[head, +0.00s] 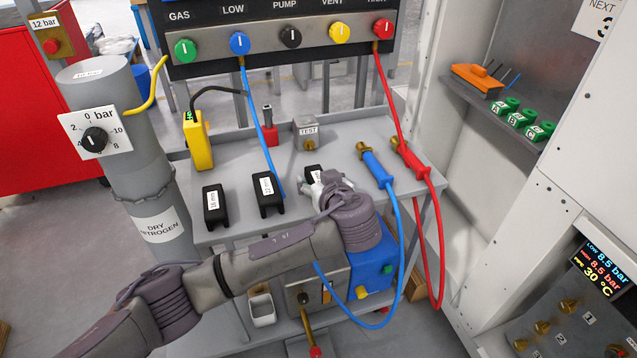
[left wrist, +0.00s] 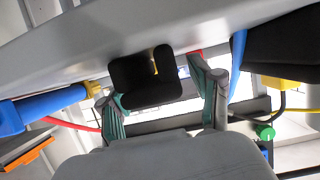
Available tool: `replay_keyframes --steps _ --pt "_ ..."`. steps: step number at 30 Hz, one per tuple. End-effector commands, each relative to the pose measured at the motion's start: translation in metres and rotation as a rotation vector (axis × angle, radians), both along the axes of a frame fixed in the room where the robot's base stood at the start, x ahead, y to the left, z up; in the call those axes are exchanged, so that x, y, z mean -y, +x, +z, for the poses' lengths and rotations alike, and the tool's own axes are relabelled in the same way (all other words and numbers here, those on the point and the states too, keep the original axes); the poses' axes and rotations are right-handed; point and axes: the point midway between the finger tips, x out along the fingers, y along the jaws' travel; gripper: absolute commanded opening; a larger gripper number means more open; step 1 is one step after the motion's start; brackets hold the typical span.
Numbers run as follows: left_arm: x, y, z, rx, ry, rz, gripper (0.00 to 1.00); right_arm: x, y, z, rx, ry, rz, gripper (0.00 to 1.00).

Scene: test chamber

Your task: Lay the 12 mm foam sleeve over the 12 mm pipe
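Three black foam sleeves with white labels lie on the grey bench in the head view. The left one (head: 215,204) seems to read 16 mm; the middle one (head: 268,192) has a label too small to read surely. The third sleeve (head: 313,171) is partly hidden behind my left gripper (head: 325,187). In the left wrist view this dark sleeve (left wrist: 148,82) sits between the two spread fingers of my left gripper (left wrist: 160,92); a small gap shows at the right finger. I cannot pick out the 12 mm pipe. My right gripper is out of view.
Blue (head: 377,168) and red (head: 410,158) hose handles lie right of my gripper, their hoses hanging over the bench edge (head: 425,205). A yellow device (head: 199,142) and TEST block (head: 309,134) stand behind. A nitrogen cylinder (head: 130,165) stands at left, a white cabinet at right.

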Motion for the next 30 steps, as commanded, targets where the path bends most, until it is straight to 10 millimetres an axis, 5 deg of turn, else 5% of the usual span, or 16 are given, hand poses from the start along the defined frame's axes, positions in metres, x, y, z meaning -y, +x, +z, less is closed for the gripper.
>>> replay_keyframes --steps 8,20,27,30 --pt "0.000 0.000 0.000 0.000 0.000 0.000 0.15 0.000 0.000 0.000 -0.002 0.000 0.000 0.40" --pt "0.001 -0.001 0.008 0.000 0.000 -0.001 0.15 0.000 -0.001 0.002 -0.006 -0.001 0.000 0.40" --pt "0.001 0.000 0.047 0.002 -0.005 -0.001 0.15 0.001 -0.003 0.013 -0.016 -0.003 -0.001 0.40" --pt "0.022 -0.016 0.057 0.000 -0.006 -0.006 0.15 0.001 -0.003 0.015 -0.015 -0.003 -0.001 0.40"
